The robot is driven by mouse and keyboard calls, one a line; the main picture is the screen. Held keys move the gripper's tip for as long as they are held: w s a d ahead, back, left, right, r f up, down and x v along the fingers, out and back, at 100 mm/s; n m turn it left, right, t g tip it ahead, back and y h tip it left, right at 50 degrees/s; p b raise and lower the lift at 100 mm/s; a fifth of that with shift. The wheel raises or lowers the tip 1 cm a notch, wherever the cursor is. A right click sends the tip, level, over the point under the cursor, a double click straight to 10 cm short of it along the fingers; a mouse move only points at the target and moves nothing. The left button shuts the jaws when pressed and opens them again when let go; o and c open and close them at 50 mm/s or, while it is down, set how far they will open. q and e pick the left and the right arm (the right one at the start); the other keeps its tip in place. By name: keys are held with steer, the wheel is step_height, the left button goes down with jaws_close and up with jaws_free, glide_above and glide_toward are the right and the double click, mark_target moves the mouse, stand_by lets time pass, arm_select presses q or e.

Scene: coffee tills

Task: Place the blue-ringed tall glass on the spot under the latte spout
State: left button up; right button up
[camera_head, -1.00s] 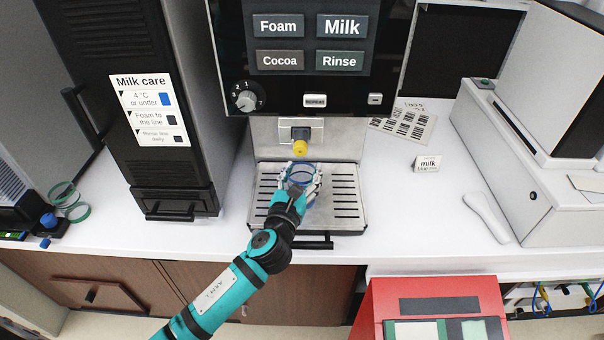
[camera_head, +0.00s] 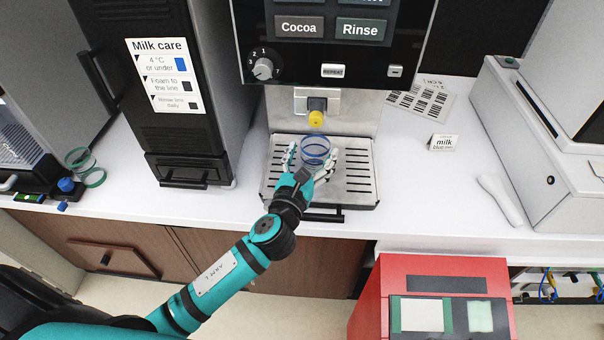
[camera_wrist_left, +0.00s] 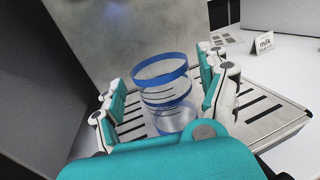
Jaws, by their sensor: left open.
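The blue-ringed tall glass (camera_head: 316,148) is clear and stands upright on the slotted metal drip tray (camera_head: 361,152) of the coffee machine. It sits just below the yellow-tipped spout (camera_head: 316,118) in the head view; its exact alignment under it is hard to tell. My left gripper (camera_head: 313,162) is open, with a finger on each side of the glass. The left wrist view shows the glass (camera_wrist_left: 165,92) between the spread fingers, with gaps visible on both sides. My right gripper is not in view.
A black milk cooler (camera_head: 165,125) stands left of the machine. A green-ringed glass (camera_head: 85,168) is at the far left. A milk card (camera_head: 444,143) and a white till (camera_head: 515,150) are to the right.

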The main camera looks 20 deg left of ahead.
arm_select(q)
steer(key=s, duration=0.8)
steer(key=shift+s+b, duration=0.25)
steer(key=shift+b, duration=0.2)
steer(key=shift+d, duration=0.1)
